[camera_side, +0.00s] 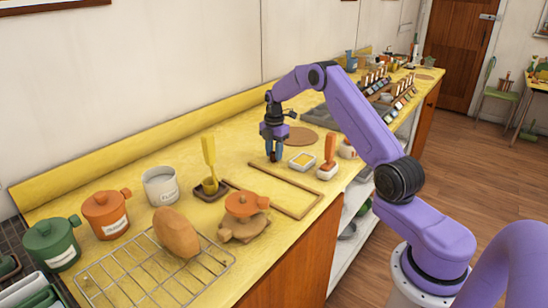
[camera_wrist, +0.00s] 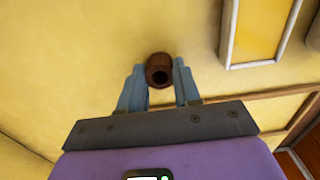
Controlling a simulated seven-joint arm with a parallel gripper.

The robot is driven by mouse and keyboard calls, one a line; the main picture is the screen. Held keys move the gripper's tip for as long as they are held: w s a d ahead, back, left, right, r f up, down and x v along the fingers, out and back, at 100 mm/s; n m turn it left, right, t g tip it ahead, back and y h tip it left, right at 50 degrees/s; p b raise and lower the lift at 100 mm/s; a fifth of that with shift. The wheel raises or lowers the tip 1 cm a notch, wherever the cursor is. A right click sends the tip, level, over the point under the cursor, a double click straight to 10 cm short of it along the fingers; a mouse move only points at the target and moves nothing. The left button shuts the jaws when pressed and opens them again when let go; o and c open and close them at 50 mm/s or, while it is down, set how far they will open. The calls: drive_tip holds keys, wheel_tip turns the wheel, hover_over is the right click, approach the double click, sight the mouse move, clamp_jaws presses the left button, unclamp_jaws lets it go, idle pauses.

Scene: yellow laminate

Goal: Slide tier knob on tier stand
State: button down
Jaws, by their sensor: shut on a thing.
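My gripper (camera_side: 274,152) is above the yellow counter, near the middle, with its blue fingers pointing down. In the wrist view its two fingers (camera_wrist: 157,72) are shut on a small reddish-brown round piece with a dark hole in its end, which I take as the tier knob (camera_wrist: 158,66). In the side view the knob (camera_side: 273,157) is a small dark spot between the fingertips. I cannot tell for sure which thing is the tier stand.
A thin wooden frame (camera_side: 290,209) lies in front of my gripper. A yellow-handled tool (camera_side: 209,151) stands in a dark square base to the left. A white-rimmed yellow dish (camera_side: 302,161) and an orange-handled tool (camera_side: 330,148) are to the right. A wire rack (camera_side: 120,270) holds a brown loaf.

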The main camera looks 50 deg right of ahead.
drive_tip(key=shift+r, duration=0.1)
wheel_tip(320, 180, up, 8)
idle(0.9)
drive_tip(key=shift+s+a+m, duration=0.15)
drive_tip(key=shift+a+m, duration=0.15)
drive_tip(key=shift+a, duration=0.15)
drive_tip(key=s+a+m, duration=1.6)
drive_tip(key=a+m, duration=0.1)
drive_tip(key=a+r+n, duration=0.2)
drive_tip(key=a, duration=0.2)
drive_tip(key=w+a+r+n, duration=0.1)
drive_tip(key=a+r, duration=0.1)
drive_tip(key=a, duration=0.2)
drive_tip(key=w+a+r+n, duration=0.1)
drive_tip(key=a+r+n, duration=0.1)
drive_tip(key=a, duration=0.3)
drive_tip(key=shift+w+a+r+n, duration=0.15)
drive_tip(key=shift+r+n, duration=0.15)
drive_tip(key=shift+r, duration=0.2)
